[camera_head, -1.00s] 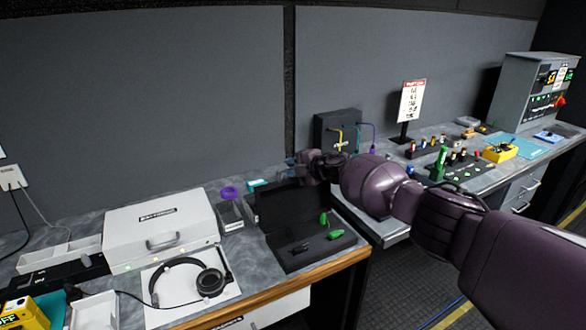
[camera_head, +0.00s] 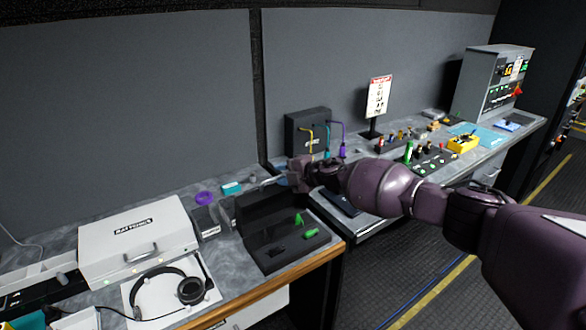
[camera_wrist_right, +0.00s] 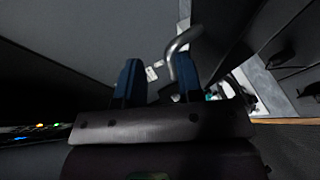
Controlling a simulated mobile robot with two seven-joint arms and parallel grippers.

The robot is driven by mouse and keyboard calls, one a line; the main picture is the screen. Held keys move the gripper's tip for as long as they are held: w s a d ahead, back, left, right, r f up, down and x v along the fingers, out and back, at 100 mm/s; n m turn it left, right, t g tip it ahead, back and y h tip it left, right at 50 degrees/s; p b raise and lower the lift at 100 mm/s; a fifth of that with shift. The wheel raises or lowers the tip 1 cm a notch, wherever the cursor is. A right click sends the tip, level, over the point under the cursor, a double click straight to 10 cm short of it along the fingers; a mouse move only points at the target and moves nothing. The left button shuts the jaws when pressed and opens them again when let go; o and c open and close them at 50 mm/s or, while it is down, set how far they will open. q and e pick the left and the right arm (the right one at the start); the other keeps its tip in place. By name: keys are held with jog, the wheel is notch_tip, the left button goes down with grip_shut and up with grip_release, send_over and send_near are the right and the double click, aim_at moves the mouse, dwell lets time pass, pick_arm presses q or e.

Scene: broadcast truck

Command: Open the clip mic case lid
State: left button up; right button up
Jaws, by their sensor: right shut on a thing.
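The black clip mic case (camera_head: 290,258) lies on the marble-look counter near its wooden front edge. Its lid (camera_head: 268,210) stands raised at the back, so the inside shows, with green pieces and small dark pieces in it. My right gripper (camera_head: 288,180) is at the lid's upper edge, on its right part. A curved silver handle shows beside its fingers, also in the right wrist view (camera_wrist_right: 174,55). The blue fingers (camera_wrist_right: 158,82) are shut on this handle, though the contact is partly hidden. My left gripper is not in view.
A white case (camera_head: 135,240), headphones (camera_head: 165,290) and a purple ring (camera_head: 204,198) are left of the clip mic case. A black box with coloured cables (camera_head: 307,133) stands behind my right gripper. A second counter with small items runs to the right.

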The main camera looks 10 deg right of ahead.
jog(key=s+d+r, duration=0.2)
jog(key=d, duration=0.2)
jog(key=s+a+r+m+t, duration=0.1)
jog(key=a+r+m+t, duration=0.15)
jog(key=a+r, duration=0.45)
jog(key=s+a+f+m+t, duration=0.2)
jog(key=s+a+f+m, duration=0.25)
jog(key=s, duration=0.25)
jog(key=s+d+f+m+g+h, duration=0.1)
jog(key=s+d+f+m+h, duration=0.2)
jog(key=s+f, duration=0.6)
jog(key=s+d+f+m+g+h+b, duration=0.1)
jog(key=s+d+f+m+h, duration=0.2)
jog(key=s+d+f+m, duration=0.5)
jog(key=s+d+f+m+g+h, duration=0.1)
jog(key=s+d+f+m+h, duration=0.3)
jog(key=s+f, duration=0.7)
jog(key=s+d+m, duration=0.2)
jog(key=s+d, duration=0.2)
jog(key=s, duration=0.6)
jog(key=shift+d, duration=0.35)
